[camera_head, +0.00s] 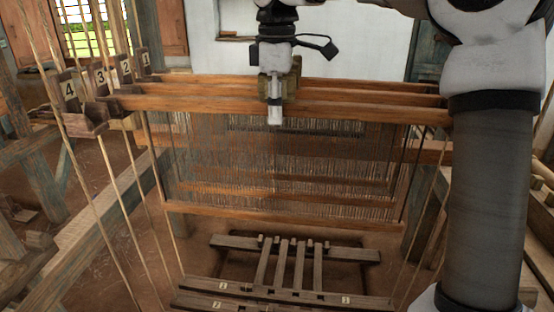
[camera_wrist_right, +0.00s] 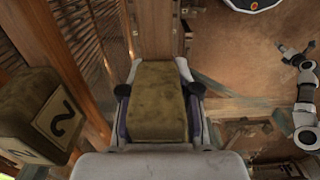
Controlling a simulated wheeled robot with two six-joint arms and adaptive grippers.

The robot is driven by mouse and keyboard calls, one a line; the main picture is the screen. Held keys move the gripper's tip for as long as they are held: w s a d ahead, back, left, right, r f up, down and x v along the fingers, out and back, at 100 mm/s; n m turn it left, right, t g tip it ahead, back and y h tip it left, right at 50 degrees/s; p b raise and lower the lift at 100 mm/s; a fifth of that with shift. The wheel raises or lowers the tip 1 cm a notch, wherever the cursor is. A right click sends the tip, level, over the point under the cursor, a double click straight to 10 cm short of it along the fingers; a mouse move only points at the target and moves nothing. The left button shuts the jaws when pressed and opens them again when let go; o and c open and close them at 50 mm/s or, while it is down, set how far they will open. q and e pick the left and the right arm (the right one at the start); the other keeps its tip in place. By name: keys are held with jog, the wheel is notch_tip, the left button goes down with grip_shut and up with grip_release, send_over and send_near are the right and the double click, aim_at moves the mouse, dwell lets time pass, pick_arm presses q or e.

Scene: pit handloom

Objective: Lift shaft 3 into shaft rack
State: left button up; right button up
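The shaft rack (camera_head: 88,118) is at left in the head view, with wooden slots marked 4, 3, 2 and 1. The frontmost long wooden bar, apparently shaft 3 (camera_head: 370,110), is level, with its left end by the rack and heddles hanging below. Whether that end rests in a slot is unclear. My right gripper (camera_head: 275,98) is over the middle of this bar. In the right wrist view its fingers (camera_wrist_right: 158,105) are shut on an olive block (camera_wrist_right: 158,85).
Two more shaft bars (camera_head: 345,85) lie close behind the front one. A block marked 2 (camera_wrist_right: 45,120) stands just left of the held block in the wrist view. Cords (camera_head: 125,170) hang at left. Numbered treadles (camera_head: 285,290) lie low in front.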

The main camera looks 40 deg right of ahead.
grip_shut()
notch_tip(320, 180, up, 18)
jog(key=p, duration=0.6)
jog(key=shift+d+f, duration=0.1)
